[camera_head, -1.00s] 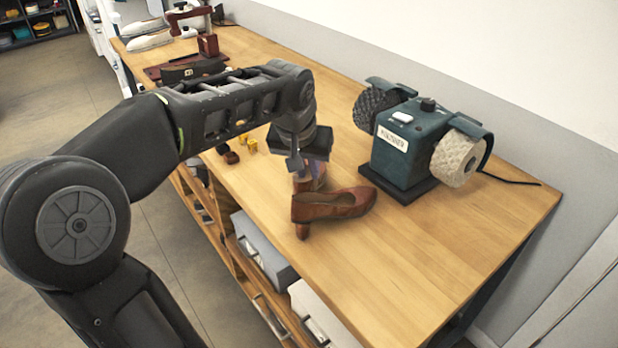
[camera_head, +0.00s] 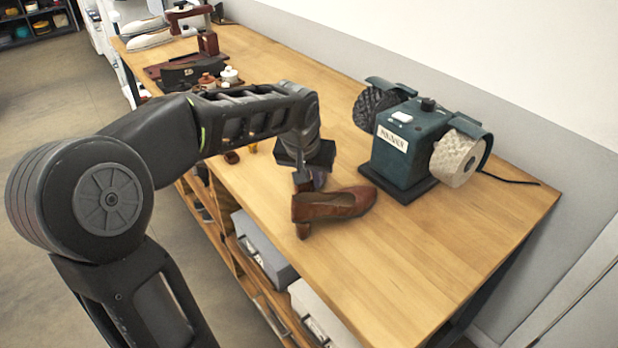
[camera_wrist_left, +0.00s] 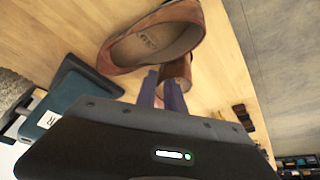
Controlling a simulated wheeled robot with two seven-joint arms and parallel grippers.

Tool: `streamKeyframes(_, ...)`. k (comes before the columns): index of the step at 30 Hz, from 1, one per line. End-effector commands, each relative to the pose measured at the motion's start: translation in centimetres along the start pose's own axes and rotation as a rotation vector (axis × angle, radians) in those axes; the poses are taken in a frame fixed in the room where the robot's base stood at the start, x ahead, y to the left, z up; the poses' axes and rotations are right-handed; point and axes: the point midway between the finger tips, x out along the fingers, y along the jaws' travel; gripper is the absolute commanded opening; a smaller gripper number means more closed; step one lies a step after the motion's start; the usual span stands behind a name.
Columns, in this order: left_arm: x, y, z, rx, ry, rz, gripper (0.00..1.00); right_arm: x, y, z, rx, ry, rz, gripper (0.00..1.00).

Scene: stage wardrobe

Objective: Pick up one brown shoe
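I cannot tell whether this piece is the same shoe's heel or a second shoe. My right gripper is out of view.
A teal grinding machine (camera_head: 405,145) with two wheels stands right of the shoe, close to its toe. Bottles (camera_head: 229,75) and a dark red stand (camera_head: 207,45) are at the table's far end. The front right tabletop (camera_head: 430,250) is clear.

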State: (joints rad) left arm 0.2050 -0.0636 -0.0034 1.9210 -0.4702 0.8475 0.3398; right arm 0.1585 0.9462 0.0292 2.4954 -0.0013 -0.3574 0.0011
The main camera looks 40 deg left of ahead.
Motion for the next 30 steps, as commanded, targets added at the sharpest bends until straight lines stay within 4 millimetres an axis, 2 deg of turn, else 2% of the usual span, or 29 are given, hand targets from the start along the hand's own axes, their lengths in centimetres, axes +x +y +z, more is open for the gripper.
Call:
streamKeyframes(4, -0.01, 0.00, 0.00, 0.000, 0.000, 0.000, 0.00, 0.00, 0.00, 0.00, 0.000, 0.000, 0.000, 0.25)
streamKeyframes(30, -0.01, -0.01, 0.01, 0.000, 0.000, 0.000, 0.00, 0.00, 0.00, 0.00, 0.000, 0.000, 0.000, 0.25)
